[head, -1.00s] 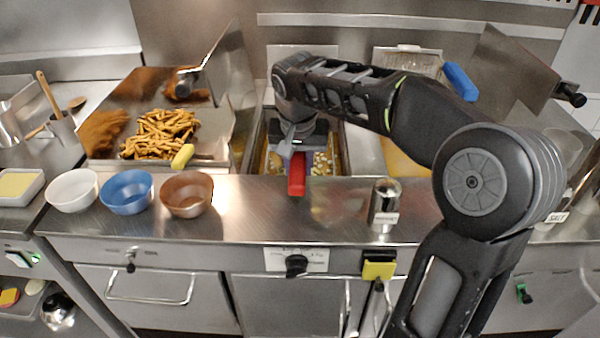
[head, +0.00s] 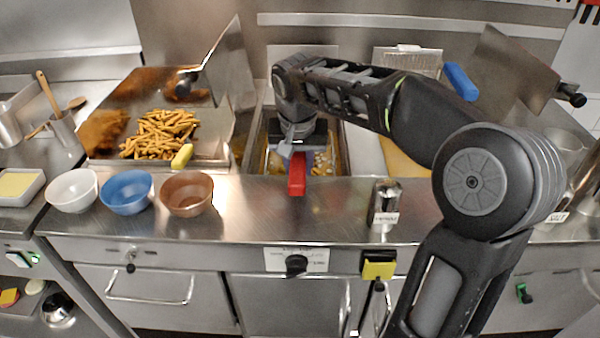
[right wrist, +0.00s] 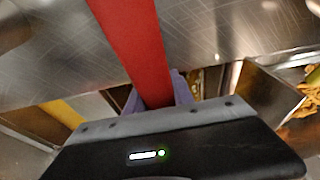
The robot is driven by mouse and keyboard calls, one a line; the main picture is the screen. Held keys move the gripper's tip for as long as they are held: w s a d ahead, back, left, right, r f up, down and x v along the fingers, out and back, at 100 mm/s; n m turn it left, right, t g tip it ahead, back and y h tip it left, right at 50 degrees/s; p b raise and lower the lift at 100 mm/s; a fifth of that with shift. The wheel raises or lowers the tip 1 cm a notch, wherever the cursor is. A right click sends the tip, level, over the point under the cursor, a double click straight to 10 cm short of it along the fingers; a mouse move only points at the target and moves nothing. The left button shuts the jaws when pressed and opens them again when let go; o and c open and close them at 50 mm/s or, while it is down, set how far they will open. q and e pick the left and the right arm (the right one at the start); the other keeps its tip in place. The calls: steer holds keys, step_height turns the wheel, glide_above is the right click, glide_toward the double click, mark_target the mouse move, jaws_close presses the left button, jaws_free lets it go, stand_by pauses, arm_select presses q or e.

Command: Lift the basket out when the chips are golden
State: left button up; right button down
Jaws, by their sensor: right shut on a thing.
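The fryer basket's red handle (head: 297,176) points toward the front edge of the steel counter. My right gripper (head: 297,151) is shut on this handle, one finger on each side. The red handle also shows in the right wrist view (right wrist: 135,45), running up from between the fingers (right wrist: 158,95). Yellowish chips (head: 322,162) show beside the gripper in the fryer well (head: 345,150). My wrist hides most of the basket, and I cannot tell its exact height or the chips' exact colour. My left gripper is not in view.
White (head: 72,190), blue (head: 126,192) and brown (head: 187,194) bowls line the counter front. A metal shaker (head: 385,203) stands right of the handle.

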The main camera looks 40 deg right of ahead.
steer(key=shift+r, duration=0.1)
step_height(320, 180, up, 9)
steer(key=p, duration=0.7)
steer(key=shift+r+p, duration=0.15)
steer(key=shift+p, duration=0.85)
steer(key=shift+f, duration=0.2)
